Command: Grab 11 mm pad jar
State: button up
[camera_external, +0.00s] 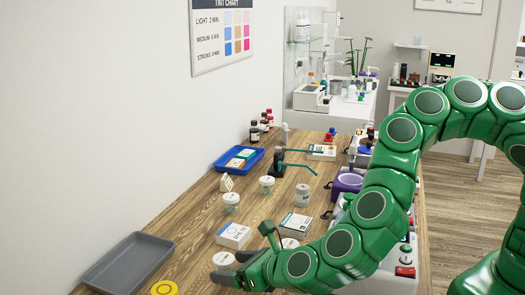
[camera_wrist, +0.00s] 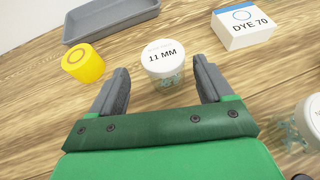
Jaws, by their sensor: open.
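The pad jar marked "11 MM" (camera_wrist: 163,62) is a small clear jar with a white lid and greenish pads inside. It stands upright on the wooden table in the wrist view. My gripper (camera_wrist: 161,66) is open, and the jar shows between its two grey fingertips, with a gap on each side. Nothing is held. In the external view my gripper (camera_external: 232,268) is low over the near part of the table. A white jar lid (camera_external: 223,258) shows beside its fingers; its label is too small to read there.
A yellow round container (camera_wrist: 83,62) stands left of the jar and a grey tray (camera_wrist: 108,18) lies behind it. A "DYE 70" box (camera_wrist: 245,30) is at the back right. Another white-lidded jar (camera_wrist: 309,122) stands near at right. More jars (camera_external: 231,199) and a blue tray (camera_external: 226,164) are farther back.

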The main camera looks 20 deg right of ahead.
aim_at(218, 264)
jog(key=shift+d+x, duration=0.15)
jog(key=shift+x, duration=1.05)
jog(key=shift+d+x, duration=0.15)
jog(key=shift+x, duration=1.05)
jog(key=shift+w+a+f, duration=0.15)
jog(key=shift+w+a, duration=0.1)
jog(key=shift+w, duration=0.2)
jog(key=c, duration=1)
jog(key=shift+c, duration=0.2)
